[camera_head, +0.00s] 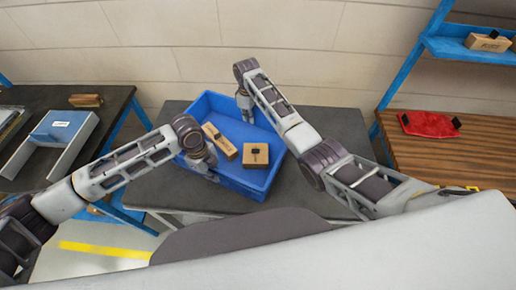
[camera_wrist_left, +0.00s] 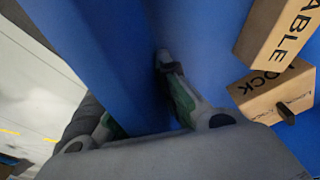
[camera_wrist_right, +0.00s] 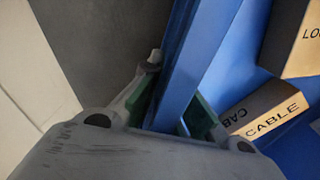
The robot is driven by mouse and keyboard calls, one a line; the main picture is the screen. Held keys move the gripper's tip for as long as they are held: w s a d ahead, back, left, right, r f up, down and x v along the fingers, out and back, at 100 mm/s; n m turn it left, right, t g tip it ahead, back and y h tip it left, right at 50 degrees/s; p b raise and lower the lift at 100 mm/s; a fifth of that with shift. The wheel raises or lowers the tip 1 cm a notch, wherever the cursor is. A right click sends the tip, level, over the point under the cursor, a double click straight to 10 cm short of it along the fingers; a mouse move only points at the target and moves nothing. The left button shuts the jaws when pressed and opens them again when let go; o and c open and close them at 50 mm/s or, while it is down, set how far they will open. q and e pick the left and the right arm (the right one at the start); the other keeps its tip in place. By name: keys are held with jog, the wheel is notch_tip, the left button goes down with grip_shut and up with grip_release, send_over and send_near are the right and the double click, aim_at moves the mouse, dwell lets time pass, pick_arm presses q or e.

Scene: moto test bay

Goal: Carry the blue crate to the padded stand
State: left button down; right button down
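The blue crate (camera_head: 262,180) stands upright on a dark table, with two labelled cardboard-coloured boxes inside. My left gripper (camera_head: 203,160) is at the crate's left wall; in the left wrist view its fingers (camera_wrist_left: 148,112) are apart, on either side of the blue wall (camera_wrist_left: 110,60). My right gripper (camera_head: 244,106) is at the far wall; in the right wrist view its fingers (camera_wrist_right: 172,112) straddle the rim (camera_wrist_right: 190,55) with spread green pads. Neither appears clamped. I cannot clearly identify the padded stand.
The boxes (camera_head: 220,142) (camera_head: 255,155) read CABLE and LOCK in the wrist views. A wooden bench (camera_head: 470,155) at right holds a red item (camera_head: 430,124) beneath a blue shelf (camera_head: 470,52).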

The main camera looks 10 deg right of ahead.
pick_arm(q)
jog(key=shift+f, duration=0.2)
pick_arm(e)
jog(key=shift+w, duration=0.1)
pick_arm(q)
jog(key=c, duration=2.1)
grip_release()
jog(key=shift+s+f, duration=0.1)
pick_arm(e)
jog(key=c, duration=2.1)
grip_release()
jog(key=shift+d+f, duration=0.1)
jog(key=shift+f, duration=0.1)
pick_arm(q)
jog(key=o, duration=0.5)
jog(key=shift+c, duration=0.2)
pick_arm(e)
jog(key=o, duration=0.5)
jog(key=shift+r, duration=0.1)
jog(key=shift+c, duration=0.2)
pick_arm(q)
jog(key=shift+r, duration=0.2)
